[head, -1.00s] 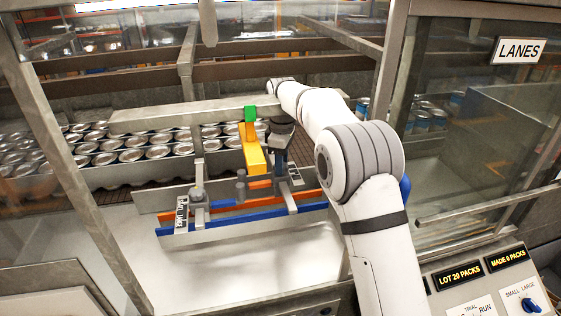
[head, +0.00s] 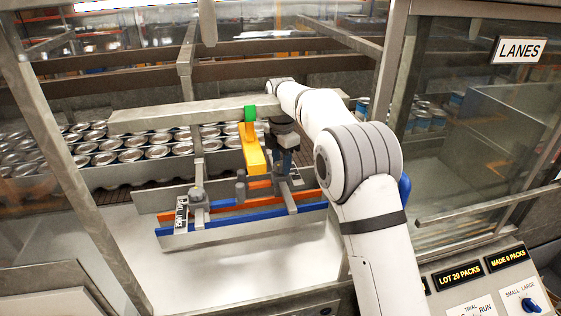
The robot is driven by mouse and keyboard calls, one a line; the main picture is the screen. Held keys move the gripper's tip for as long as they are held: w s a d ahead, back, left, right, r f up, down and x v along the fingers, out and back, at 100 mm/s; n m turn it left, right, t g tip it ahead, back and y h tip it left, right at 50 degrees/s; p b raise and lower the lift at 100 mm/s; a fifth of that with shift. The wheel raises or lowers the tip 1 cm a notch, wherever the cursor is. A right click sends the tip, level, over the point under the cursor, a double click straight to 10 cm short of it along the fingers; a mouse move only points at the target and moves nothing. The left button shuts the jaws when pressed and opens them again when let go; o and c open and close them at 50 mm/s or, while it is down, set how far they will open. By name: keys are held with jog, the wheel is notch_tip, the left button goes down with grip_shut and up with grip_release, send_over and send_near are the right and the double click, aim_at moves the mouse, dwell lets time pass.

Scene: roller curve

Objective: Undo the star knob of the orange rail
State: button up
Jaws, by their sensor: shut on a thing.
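The orange rail (head: 231,218) runs slantwise across the white bed, just behind the blue rail (head: 215,227). A grey bracket with a post (head: 198,197) crosses the rails at the left, and another bracket (head: 289,199) crosses them at the right. My gripper (head: 281,176) points down at the right bracket, over the orange rail's right part. It is shut on a small grey part there, apparently the star knob, mostly hidden by the jaws. The knob's shape and how loose it is cannot be told.
A yellow bar with a green end (head: 252,150) stands close left of my wrist. Frame posts and glass panels flank the opening. The white bed (head: 250,262) in front is clear.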

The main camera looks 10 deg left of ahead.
aim_at(281, 163)
jog(key=shift+s+f+n, duration=0.15)
jog(key=shift+f+n, duration=0.2)
jog(key=shift+n, duration=0.25)
jog(key=o, duration=1)
jog(key=shift+r, duration=0.2)
jog(key=shift+c, duration=0.2)
jog(key=shift+r, duration=0.15)
jog(key=shift+r, duration=0.25)
notch_tip(281, 163, up, 7)
jog(key=shift+r+b, duration=0.1)
jog(key=shift+b, duration=0.4)
